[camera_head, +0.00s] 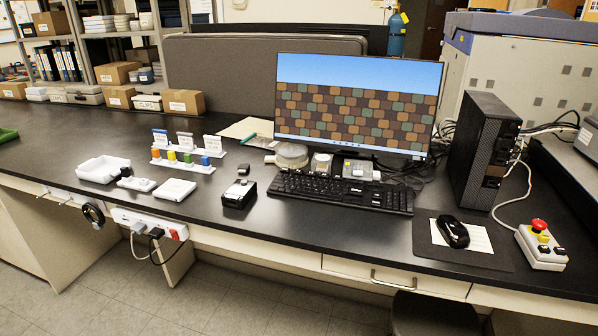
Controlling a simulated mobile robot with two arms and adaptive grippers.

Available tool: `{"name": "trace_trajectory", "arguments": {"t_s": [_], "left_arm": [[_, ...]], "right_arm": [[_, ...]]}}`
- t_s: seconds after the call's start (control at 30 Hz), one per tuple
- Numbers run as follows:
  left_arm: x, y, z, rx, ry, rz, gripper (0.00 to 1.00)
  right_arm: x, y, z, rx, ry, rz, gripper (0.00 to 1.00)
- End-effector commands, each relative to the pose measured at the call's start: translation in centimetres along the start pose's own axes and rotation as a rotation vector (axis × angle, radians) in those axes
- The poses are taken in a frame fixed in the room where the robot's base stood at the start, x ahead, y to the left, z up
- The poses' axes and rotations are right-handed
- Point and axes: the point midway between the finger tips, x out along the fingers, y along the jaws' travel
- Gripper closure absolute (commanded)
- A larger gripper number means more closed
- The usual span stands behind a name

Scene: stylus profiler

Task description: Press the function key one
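A black keyboard (342,190) lies on the dark bench in front of the monitor. Its keys are too small to read, so I cannot make out the function key one. The function row runs along the keyboard's far edge, close to the small items under the screen. The monitor (357,105) shows a blue band above a pattern of brown, orange and green tiles. Neither my left nor my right gripper shows in the head view.
A small black box (238,193) stands left of the keyboard. A round container (291,155) sits behind it. A mouse (453,232) on a pad, a red-button control box (541,246) and a computer tower (482,150) are to the right. White trays (104,169) are left.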

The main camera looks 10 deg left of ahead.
Motion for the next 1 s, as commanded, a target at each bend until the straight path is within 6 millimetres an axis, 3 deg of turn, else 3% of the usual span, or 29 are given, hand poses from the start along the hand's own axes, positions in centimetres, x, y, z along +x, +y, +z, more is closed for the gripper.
{"name": "trace_trajectory", "arguments": {"t_s": [0.23, 1.0], "left_arm": [[0.0, 0.01, -0.02, 0.0, 0.0, 0.0, 1.0], [0.01, 0.0, -0.02, -0.001, 0.0, 0.0, 1.0]], "right_arm": [[0.0, 0.13, 0.04, 0.0, 0.0, 0.001, 0.6], [-0.01, 0.15, 0.06, 0.0, -0.001, 0.002, 0.6]]}}
